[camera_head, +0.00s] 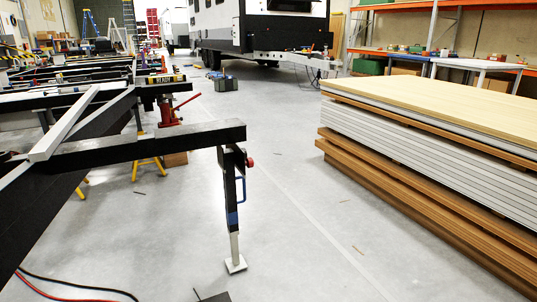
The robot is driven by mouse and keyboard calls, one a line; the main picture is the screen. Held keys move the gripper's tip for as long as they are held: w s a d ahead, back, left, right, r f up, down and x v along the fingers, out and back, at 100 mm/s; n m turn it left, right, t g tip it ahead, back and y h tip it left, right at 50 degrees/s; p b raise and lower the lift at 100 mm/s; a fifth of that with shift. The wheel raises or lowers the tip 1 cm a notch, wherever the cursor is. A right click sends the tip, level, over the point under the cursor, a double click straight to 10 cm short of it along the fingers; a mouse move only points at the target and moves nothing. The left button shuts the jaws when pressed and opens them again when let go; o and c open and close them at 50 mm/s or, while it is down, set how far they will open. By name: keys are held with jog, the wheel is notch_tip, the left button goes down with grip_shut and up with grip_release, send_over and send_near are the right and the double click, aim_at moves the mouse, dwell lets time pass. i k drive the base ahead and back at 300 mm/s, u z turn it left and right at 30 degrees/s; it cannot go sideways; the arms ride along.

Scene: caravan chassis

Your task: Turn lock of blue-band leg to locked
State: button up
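The blue-band leg (230,190) hangs upright from the end of a black chassis beam (160,147), near the middle of the view. It has a dark upper tube with a blue band (232,218) low on it. A pale inner tube runs down to a square foot plate (236,264) at the floor. A red knob (250,162) sticks out on the right of the leg's top, and a thin blue handle (242,190) is below it. I cannot tell which part is the lock or how it is set. My gripper is not in view.
A tall stack of boards (430,150) stands at the right. A red jack (168,112) and a yellow stand (148,168) are behind the beam. Black and red cables (80,288) lie on the floor at lower left. Grey floor is open between leg and boards.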

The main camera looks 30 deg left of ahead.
aim_at(249, 162)
jog(key=i, duration=2.55)
jog(key=u, duration=3.95)
jog(key=k, duration=0.65)
jog(key=z, duration=0.75)
jog(key=i, duration=0.5)
